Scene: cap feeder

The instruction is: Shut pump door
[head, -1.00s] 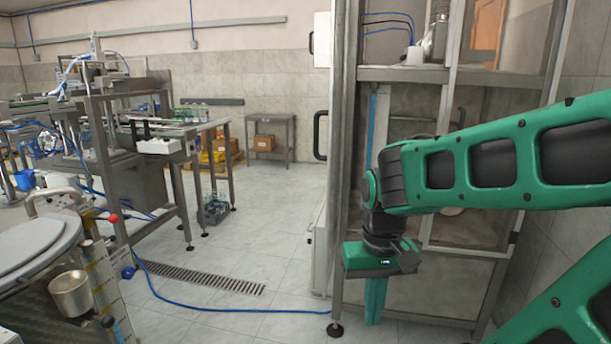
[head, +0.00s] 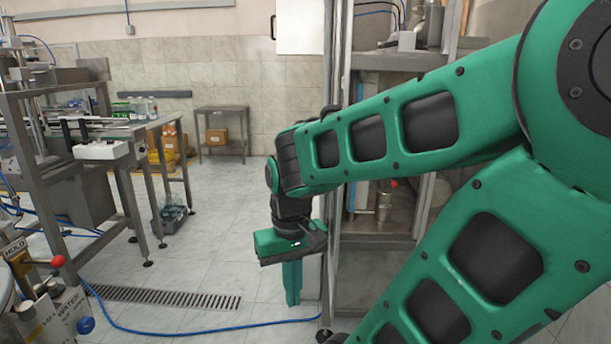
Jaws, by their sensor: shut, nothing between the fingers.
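A tall metal-framed cabinet (head: 337,60) stands right of the middle, and I can see inside it. I cannot tell which of these is the pump door. A metal cylinder (head: 384,207) with a red knob stands inside, partly behind my arm. My gripper (head: 291,287) points down, shut and empty, just left of the cabinet's front post. Whether it touches the lower panel I cannot tell. My arm hides the cabinet's middle.
A blue hose (head: 150,330) runs over the floor to the cabinet's foot. A floor drain (head: 165,297) lies left of my gripper. A metal worktable with bottles (head: 142,108) stands at left. A small table with a box (head: 217,136) is at the back. The middle floor is clear.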

